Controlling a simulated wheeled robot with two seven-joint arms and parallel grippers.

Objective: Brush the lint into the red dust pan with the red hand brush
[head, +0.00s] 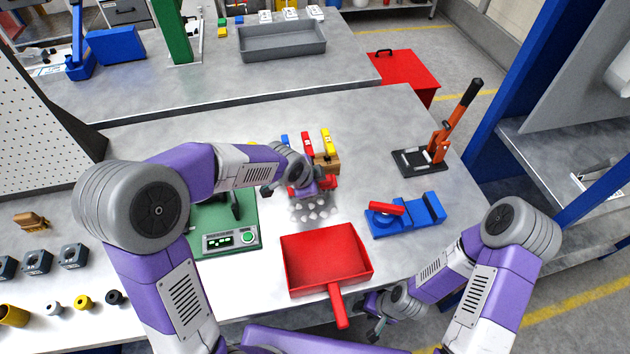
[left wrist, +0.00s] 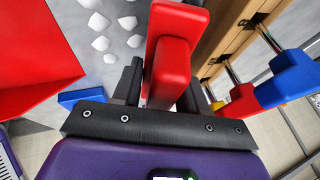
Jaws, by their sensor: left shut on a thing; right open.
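The red dust pan (head: 322,258) lies on the table with its handle toward me; part of it shows at the left of the left wrist view (left wrist: 32,55). White lint (head: 312,213) lies in several small pieces just beyond the pan's far edge, and it also shows in the left wrist view (left wrist: 103,38). My left gripper (head: 308,187) is shut on the red hand brush (left wrist: 171,68), beyond the lint. The gripper hides much of the brush in the head view. My right gripper (head: 375,322) is open and empty, low by the table's front edge, right of the pan handle.
A wooden rack (head: 327,163) with coloured-handled tools stands right behind the brush. A green scale (head: 226,226) is left of the pan. A blue fixture (head: 408,216) is to the right, and an orange lever press (head: 440,150) stands at the far right.

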